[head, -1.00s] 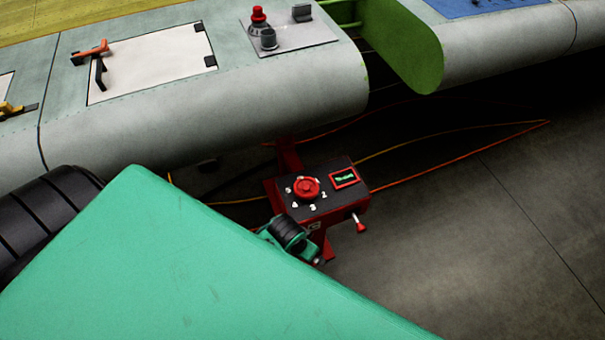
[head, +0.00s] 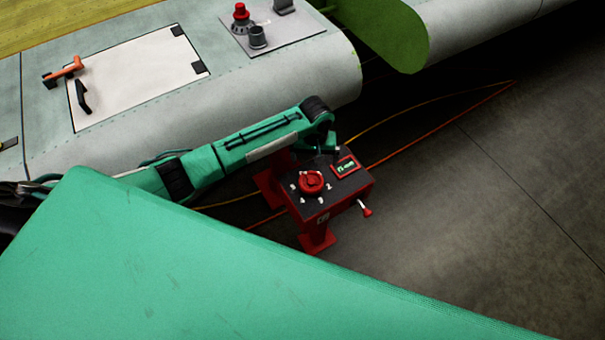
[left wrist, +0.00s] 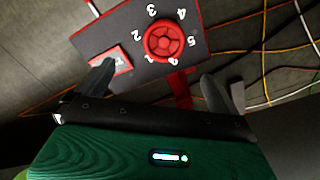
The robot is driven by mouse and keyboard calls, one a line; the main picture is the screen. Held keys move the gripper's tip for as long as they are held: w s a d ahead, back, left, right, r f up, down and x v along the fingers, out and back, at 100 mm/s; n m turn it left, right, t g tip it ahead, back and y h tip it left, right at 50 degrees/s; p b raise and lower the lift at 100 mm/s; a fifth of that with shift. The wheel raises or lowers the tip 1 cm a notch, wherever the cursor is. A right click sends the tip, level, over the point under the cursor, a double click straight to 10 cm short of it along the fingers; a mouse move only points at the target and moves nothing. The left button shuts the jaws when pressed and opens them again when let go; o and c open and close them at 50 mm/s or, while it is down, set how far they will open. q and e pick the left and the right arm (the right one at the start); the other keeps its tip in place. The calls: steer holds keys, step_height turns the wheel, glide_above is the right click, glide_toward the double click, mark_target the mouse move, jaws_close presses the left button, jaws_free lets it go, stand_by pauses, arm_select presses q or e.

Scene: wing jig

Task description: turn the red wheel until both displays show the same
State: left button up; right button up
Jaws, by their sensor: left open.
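The red wheel (head: 312,182) sits on the dark top of a red box, ringed by white numbers. It also shows in the left wrist view (left wrist: 165,40). A red-framed display (head: 346,166) with small green characters, too small to read, is beside the wheel; it shows in the left wrist view (left wrist: 118,62), partly behind a finger. I cannot make out a second display. My left gripper (left wrist: 158,72) is open and empty, its fingers spread short of the wheel, not around it. In the head view its arm reaches over the box's far edge. My right gripper is not in view.
A red-tipped lever (head: 366,210) sticks out of the box's right side. The grey wing section (head: 200,120) lies behind, with a red knob (head: 241,12) on a plate. Orange cables (head: 440,105) run across the floor. Floor right of the box is clear.

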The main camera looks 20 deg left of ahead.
mark_target(312, 179)
arm_select(q)
steer(key=f, duration=0.3)
steer(key=f+p, duration=0.1)
steer(key=f, duration=0.7)
steer(key=shift+w+a+f, duration=0.25)
steer(key=shift+w+a, duration=0.05)
steer(key=shift+a, duration=0.05)
steer(key=shift+f, duration=0.85)
steer(key=c, duration=0.8)
steer(key=shift+c, duration=1)
